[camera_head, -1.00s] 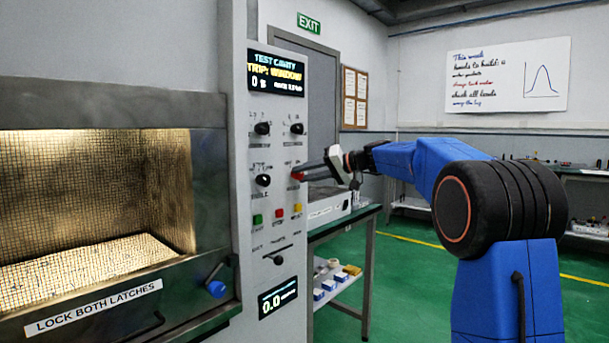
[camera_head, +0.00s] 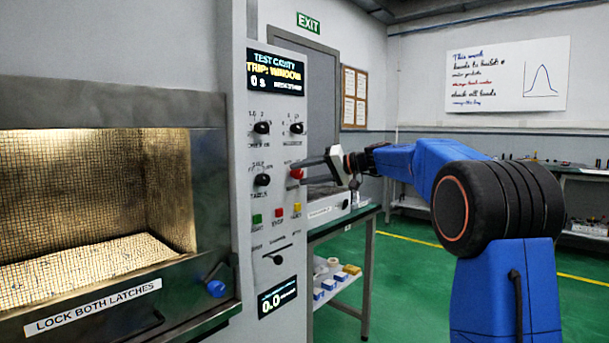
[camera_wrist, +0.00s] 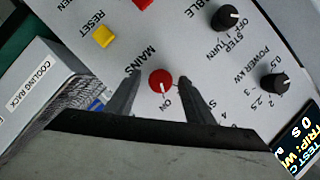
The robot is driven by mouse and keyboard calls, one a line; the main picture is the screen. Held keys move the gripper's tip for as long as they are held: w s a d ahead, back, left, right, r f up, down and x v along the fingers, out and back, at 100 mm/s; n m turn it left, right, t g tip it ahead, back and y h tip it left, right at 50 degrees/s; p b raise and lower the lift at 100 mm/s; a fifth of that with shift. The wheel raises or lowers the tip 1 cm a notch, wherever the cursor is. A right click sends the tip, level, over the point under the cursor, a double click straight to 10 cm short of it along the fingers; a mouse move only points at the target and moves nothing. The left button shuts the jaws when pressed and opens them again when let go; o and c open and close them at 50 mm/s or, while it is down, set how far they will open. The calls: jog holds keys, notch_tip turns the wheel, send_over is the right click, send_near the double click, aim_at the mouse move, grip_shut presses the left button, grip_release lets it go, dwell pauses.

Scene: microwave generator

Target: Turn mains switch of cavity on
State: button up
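The mains switch is a round red knob (camera_wrist: 161,80) on the light grey control panel, between the printed words MAINS and ON in the wrist view. Its white mark faces the word ON there. In the head view the red knob (camera_head: 297,174) is small and partly behind my gripper (camera_head: 302,164). In the wrist view my gripper (camera_wrist: 158,84) is open, one dark finger on each side of the knob, with visible gaps. The panel display (camera_head: 275,73) reads TEST CAVITY, TRIP: WINDOW and 0 s.
Black knobs (camera_head: 262,180) and green, red and yellow buttons (camera_head: 278,216) sit close by on the panel. The mesh-lined cavity (camera_head: 90,200), with a blue latch knob (camera_head: 216,288), is at left. A bench (camera_head: 345,222) stands behind the panel.

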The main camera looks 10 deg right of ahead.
jog(key=v, duration=1.7)
jog(key=shift+d, duration=0.2)
jog(key=shift+s, duration=0.1)
jog(key=s+a+f+m+g+h, duration=0.1)
jog(key=s+a+f+g+h, duration=0.15)
jog(key=s+a+f, duration=0.5)
jog(key=s+a+f+g+h, duration=0.1)
jog(key=s+a+f+h, duration=0.25)
jog(key=s+f, duration=0.7)
jog(key=s+d+f+h, duration=0.1)
jog(key=s+f+h, duration=0.2)
jog(key=s+f, duration=0.7)
jog(key=s+d+f+n+h, duration=0.1)
jog(key=s+d+f+h, duration=0.1)
jog(key=s+f, duration=0.8)
jog(key=s+h, duration=0.1)
jog(key=s, duration=0.7)
jog(key=shift+s+d+f+g, duration=0.25)
jog(key=shift+s+g, duration=0.1)
